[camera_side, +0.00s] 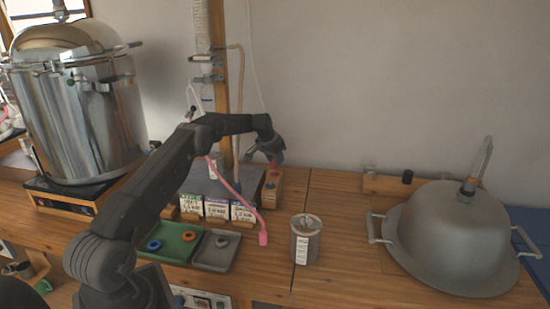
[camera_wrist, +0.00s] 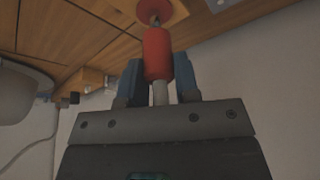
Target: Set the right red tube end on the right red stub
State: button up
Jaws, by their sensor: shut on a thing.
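My gripper (camera_wrist: 158,68) is shut on a red tube end (camera_wrist: 157,48), a short red sleeve with a pale tube running back between the blue fingers. Just beyond the sleeve's tip in the wrist view is a small metal stub on a round red base (camera_wrist: 168,10). The sleeve lines up closely with the stub; I cannot tell whether they touch or overlap. In the side view my gripper (camera_side: 273,158) points down over a small wooden block (camera_side: 272,190) at the back of the bench. The held sleeve is mostly hidden there.
A pink tube (camera_side: 232,187) hangs left of the block, its pink end (camera_side: 263,238) low over the bench. A metal can (camera_side: 305,240), a grey domed lid (camera_side: 450,230), small labelled boxes (camera_side: 216,208) and a green tray (camera_side: 172,240) stand around. A glass column stands behind.

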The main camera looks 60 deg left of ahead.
jog(key=shift+f, duration=0.2)
dwell(0.4)
jog(key=shift+f, duration=0.65)
jog(key=shift+f, duration=0.15)
jog(key=shift+f, duration=0.25)
jog(key=o, duration=1)
jog(key=shift+r, duration=0.1)
jog(key=shift+r, duration=3.4)
